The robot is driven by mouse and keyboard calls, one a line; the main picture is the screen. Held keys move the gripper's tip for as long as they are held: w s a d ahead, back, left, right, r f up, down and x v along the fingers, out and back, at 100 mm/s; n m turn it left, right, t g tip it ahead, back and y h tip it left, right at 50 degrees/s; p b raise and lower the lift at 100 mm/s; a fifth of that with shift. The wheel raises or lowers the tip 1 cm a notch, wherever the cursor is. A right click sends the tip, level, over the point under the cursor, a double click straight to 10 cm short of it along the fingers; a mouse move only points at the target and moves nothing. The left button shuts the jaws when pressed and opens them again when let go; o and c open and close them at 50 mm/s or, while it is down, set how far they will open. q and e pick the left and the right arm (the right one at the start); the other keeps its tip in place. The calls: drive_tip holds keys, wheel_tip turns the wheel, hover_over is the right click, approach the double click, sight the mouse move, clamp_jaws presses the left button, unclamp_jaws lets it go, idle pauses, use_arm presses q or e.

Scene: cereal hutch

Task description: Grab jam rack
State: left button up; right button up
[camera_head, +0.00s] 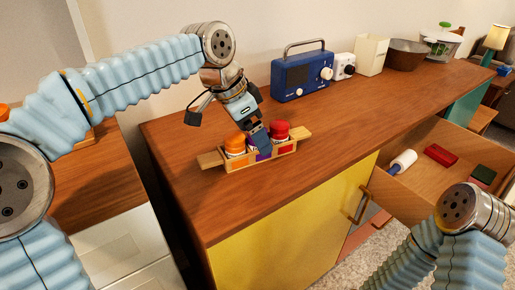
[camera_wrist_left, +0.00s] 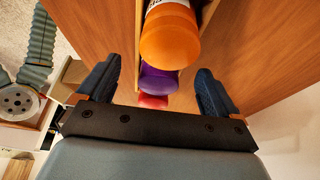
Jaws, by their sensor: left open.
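The jam rack (camera_head: 210,160) is a small wooden tray with end handles, standing on the brown cabinet top. It holds an orange-lidded jar (camera_head: 235,144), a purple jar (camera_head: 263,156) and a red-lidded jar (camera_head: 280,130). My left gripper (camera_head: 260,142) points down over the rack's middle. In the left wrist view its two fingers (camera_wrist_left: 156,75) are open, one on each side of the rack, with the purple lid (camera_wrist_left: 158,82) between them. The orange lid (camera_wrist_left: 170,40) and red lid (camera_wrist_left: 153,101) also show there. Finger contact cannot be told. My right arm is at lower right; its gripper is out of view.
A blue radio (camera_head: 302,76), a white device (camera_head: 343,66), a cream container (camera_head: 371,55) and a brown bowl (camera_head: 407,54) stand along the back. An open drawer (camera_head: 420,190) holds several small items. The cabinet top (camera_head: 340,125) right of the rack is clear.

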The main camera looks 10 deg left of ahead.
use_arm(q)
drive_tip(key=x, duration=0.3)
drive_tip(key=shift+f, duration=0.4)
drive_tip(key=shift+c, duration=0.2)
drive_tip(key=c, duration=1)
drive_tip(key=shift+r, duration=0.1)
drive_tip(key=shift+c, duration=0.4)
